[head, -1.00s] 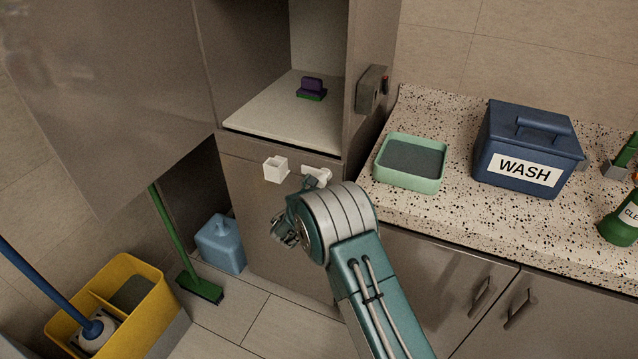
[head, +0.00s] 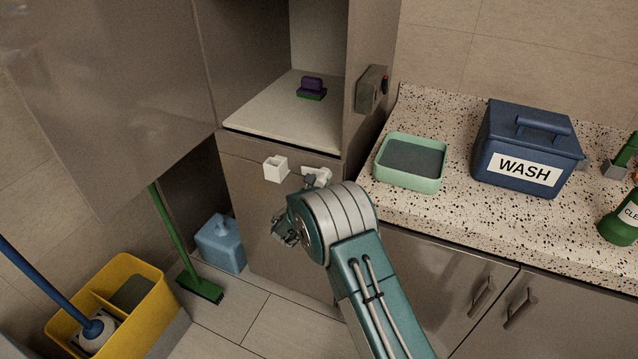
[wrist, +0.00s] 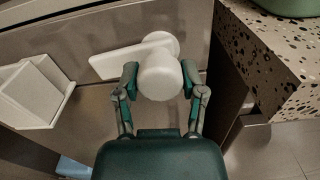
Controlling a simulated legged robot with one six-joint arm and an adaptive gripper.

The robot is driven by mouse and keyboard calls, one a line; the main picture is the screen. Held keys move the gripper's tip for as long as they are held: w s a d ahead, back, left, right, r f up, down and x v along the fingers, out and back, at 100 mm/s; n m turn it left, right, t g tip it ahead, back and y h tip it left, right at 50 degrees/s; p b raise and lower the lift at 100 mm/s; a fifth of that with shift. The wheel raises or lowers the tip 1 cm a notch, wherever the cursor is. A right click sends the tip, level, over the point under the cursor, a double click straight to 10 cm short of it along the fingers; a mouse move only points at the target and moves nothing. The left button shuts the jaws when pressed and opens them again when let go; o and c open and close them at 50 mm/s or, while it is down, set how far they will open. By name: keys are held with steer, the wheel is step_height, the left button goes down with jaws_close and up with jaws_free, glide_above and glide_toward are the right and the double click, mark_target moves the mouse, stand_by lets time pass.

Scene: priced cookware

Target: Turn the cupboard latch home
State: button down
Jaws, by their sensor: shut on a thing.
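The cupboard latch (head: 323,172) is a white piece on the cupboard front below the open compartment. In the wrist view, its flat bar (wrist: 115,61) reaches left from a round base, and its white round knob (wrist: 160,78) stands out towards me. My gripper (wrist: 159,79) has one finger on each side of the knob and is shut on it. A white box-shaped catch (head: 275,169) sits left of the latch and also shows in the wrist view (wrist: 35,92). The bar's left end is apart from the catch. In the head view, my arm partly hides my gripper.
A speckled counter (head: 465,215) stands close on the right, its corner near my gripper. It carries a green tray (head: 411,182) and a blue WASH box (head: 525,150). A large grey door panel (head: 120,90) hangs at left. A yellow bucket (head: 150,285) and green broom stand on the floor.

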steer(key=n, duration=0.4)
steer(key=shift+a+r, duration=0.1)
steer(key=n, duration=0.4)
steer(key=shift+n, duration=0.4)
steer(key=n, duration=0.4)
steer(key=shift+a+n, duration=0.1)
steer(key=shift+n, duration=2)
steer(key=shift+c, duration=0.9)
jaws_free()
steer(key=shift+f, duration=0.2)
steer(key=shift+a, duration=0.15)
